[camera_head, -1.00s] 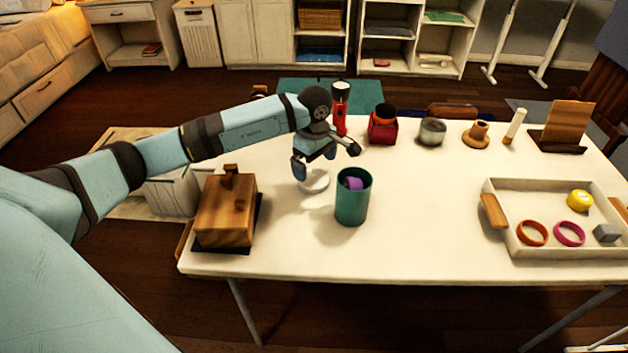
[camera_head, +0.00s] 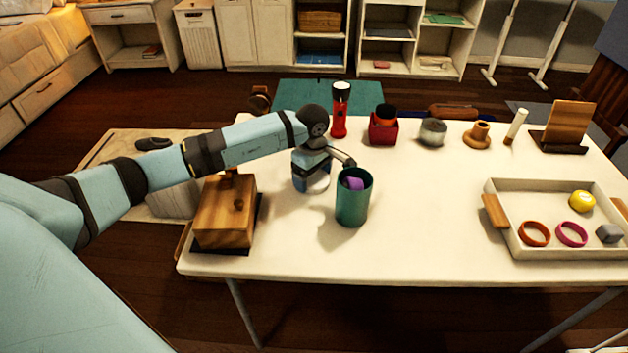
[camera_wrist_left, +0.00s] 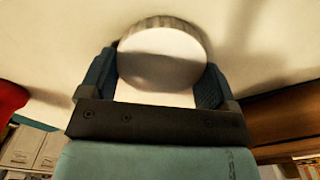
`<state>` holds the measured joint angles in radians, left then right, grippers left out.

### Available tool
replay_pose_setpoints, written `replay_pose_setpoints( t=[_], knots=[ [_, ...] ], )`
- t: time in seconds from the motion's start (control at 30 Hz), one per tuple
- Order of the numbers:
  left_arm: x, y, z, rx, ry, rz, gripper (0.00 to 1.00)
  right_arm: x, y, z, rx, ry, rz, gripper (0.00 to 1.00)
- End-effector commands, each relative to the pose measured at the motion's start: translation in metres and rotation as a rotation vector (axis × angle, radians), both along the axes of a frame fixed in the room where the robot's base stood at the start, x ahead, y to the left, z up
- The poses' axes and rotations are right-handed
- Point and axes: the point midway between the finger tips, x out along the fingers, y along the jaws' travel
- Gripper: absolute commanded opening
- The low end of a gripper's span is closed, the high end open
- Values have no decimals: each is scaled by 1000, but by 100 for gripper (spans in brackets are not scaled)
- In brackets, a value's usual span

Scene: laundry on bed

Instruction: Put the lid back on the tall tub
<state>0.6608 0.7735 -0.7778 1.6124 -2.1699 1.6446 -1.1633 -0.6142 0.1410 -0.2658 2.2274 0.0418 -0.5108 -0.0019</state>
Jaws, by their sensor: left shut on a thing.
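The tall tub (camera_head: 352,206) is a dark teal cylinder standing upright on the table, its top open, with a purple thing (camera_head: 354,184) inside. The lid (camera_wrist_left: 162,56) is a pale round disc with a ridged rim, seen between my left fingers in the left wrist view. My left gripper (camera_head: 312,179) is shut on the lid, low over the table just left of the tub. It also shows in the left wrist view (camera_wrist_left: 155,72). In the head view the fingers largely hide the lid, and I cannot tell whether it touches the table. My right gripper is not in view.
A wooden box (camera_head: 222,218) stands left of the gripper. A red flashlight (camera_head: 339,120) and a red container (camera_head: 383,130) stand behind. A white tray (camera_head: 500,215) with rings and small items lies at the right. The table between tub and tray is clear.

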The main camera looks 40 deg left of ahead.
Motion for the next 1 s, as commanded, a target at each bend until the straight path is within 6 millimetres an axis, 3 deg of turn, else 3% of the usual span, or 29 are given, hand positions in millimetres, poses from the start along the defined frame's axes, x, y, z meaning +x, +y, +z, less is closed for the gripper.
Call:
replay_pose_setpoints(
  t=[0.27, 0.47, 1.0],
  knots=[
    [0, 0, 5, 1, -1, 0, 57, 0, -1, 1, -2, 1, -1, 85],
    [1, 1, 28, 1, -3, 0, 57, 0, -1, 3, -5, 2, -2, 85],
    [1, 0, 168, 0, -4, 0, 57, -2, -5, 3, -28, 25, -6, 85]
  ],
)
